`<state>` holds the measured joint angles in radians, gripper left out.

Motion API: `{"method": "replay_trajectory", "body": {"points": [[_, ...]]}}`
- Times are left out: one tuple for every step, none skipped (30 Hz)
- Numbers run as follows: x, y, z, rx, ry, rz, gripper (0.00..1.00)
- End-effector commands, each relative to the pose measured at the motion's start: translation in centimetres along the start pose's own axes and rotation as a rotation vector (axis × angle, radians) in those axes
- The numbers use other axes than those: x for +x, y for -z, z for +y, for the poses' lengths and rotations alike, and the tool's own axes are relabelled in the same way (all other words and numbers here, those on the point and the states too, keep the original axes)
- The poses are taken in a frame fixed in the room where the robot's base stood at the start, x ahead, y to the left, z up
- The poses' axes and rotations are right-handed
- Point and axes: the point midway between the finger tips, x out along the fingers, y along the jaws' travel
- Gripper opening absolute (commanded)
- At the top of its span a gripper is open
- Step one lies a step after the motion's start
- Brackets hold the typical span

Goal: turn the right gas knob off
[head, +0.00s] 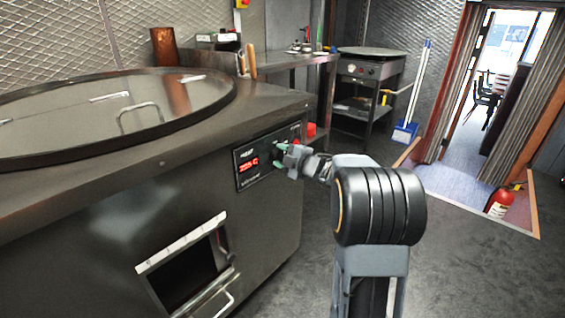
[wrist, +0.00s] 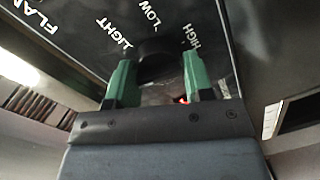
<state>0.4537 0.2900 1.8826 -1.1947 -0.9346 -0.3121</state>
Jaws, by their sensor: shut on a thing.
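The control panel (head: 244,177) is a black plate on the front of the steel tandoor counter, with a red lit display (head: 248,165). My gripper (head: 281,153) is at the right part of this panel and covers much of it. In the wrist view, the green fingers of my gripper (wrist: 155,80) stand on either side of a dark round gas knob (wrist: 156,58) and are shut on it. White words LIGHT, LOW and HIGH show around the knob, and part of FLAME shows further left. The knob's pointer cannot be made out.
A large round lid (head: 60,125) with a handle lies on the counter top. An open hatch (head: 190,268) is low on the front. A red object (head: 311,129) is near the counter's right corner. The floor to the right is clear up to a fire extinguisher (head: 499,203).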

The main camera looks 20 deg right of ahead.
Motion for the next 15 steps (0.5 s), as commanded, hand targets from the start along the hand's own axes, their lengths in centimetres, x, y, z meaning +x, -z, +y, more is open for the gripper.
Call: {"method": "replay_trajectory", "body": {"points": [[-0.05,-0.26,-0.01,-0.033,-0.009,-0.008,0.24],[-0.05,-0.26,0.00,-0.049,-0.010,-0.009,0.24],[-0.05,-0.23,0.02,-0.071,-0.011,-0.010,0.24],[-0.06,-0.22,0.05,-0.086,-0.012,-0.011,0.24],[-0.06,-0.20,0.07,-0.100,-0.014,-0.012,0.24],[-0.06,-0.18,0.11,-0.118,-0.015,-0.013,0.24],[-0.07,-0.17,0.13,-0.129,-0.016,-0.014,0.24],[-0.07,-0.16,0.15,-0.140,-0.016,-0.015,0.24],[-0.07,-0.15,0.17,-0.153,-0.017,-0.016,0.24],[-0.07,-0.15,0.19,-0.161,-0.018,-0.017,0.24],[-0.06,-0.14,0.21,-0.168,-0.018,-0.018,0.24],[-0.06,-0.13,0.23,-0.177,-0.019,-0.019,0.24],[-0.06,-0.13,0.25,-0.183,-0.019,-0.019,0.24],[-0.06,-0.12,0.27,-0.188,-0.019,-0.019,0.24],[-0.07,-0.11,0.29,-0.193,-0.020,-0.020,0.24]]}}
